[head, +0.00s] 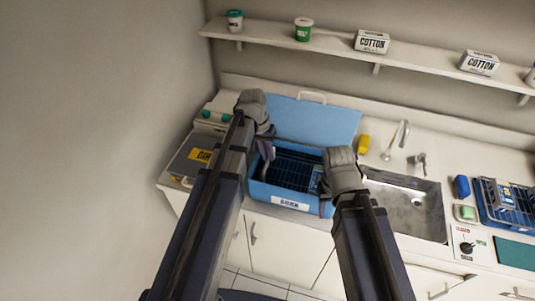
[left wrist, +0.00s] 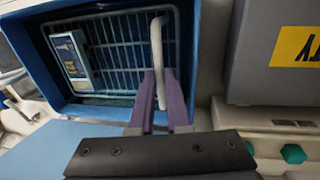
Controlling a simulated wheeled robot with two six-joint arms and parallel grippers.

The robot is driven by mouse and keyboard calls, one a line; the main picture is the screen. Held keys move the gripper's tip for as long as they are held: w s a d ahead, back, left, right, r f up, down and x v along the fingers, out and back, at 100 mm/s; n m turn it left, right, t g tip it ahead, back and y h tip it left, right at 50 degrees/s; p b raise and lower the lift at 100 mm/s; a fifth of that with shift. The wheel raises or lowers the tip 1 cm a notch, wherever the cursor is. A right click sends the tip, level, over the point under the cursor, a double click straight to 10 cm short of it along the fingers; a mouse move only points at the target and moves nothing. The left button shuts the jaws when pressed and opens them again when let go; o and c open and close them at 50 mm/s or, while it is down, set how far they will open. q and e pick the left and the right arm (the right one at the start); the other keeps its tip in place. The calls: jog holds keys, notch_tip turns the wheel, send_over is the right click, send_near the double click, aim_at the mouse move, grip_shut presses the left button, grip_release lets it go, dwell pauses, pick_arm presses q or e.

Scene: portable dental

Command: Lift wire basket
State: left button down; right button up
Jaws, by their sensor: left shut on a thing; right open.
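The wire basket (head: 290,172) sits inside an open blue box (head: 277,199) with a white front label; its grid also shows in the left wrist view (left wrist: 118,45). A blue-and-white packet (left wrist: 70,60) lies in the basket. My left gripper (head: 267,150) is at the box's left side. In the left wrist view its purple fingers (left wrist: 157,88) are shut on a pale upright handle (left wrist: 156,45) at the basket's edge. My right gripper (head: 326,190) is open at the box's right side; its hand partly hides that end, so I cannot tell whether it touches the basket.
The blue lid (head: 315,120) stands open behind the box. A grey case with a yellow label (head: 190,158) is on the left. A steel sink (head: 410,205) and tap (head: 397,140) are right, with another wire basket (head: 500,203) beyond. A shelf (head: 335,45) runs above.

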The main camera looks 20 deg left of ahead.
pick_arm(q)
notch_tip(320, 180, up, 6)
jog(key=p, duration=0.5)
jog(key=shift+r+p, duration=0.25)
jog(key=shift+p, duration=0.05)
jog(key=c, duration=0.9)
grip_release()
jog(key=shift+f, duration=0.1)
jog(key=r+p, duration=0.2)
jog(key=a+r+p, duration=0.1)
jog(key=r+p, duration=0.4)
jog(key=shift+a+r, duration=0.3)
jog(key=shift+r, duration=0.1)
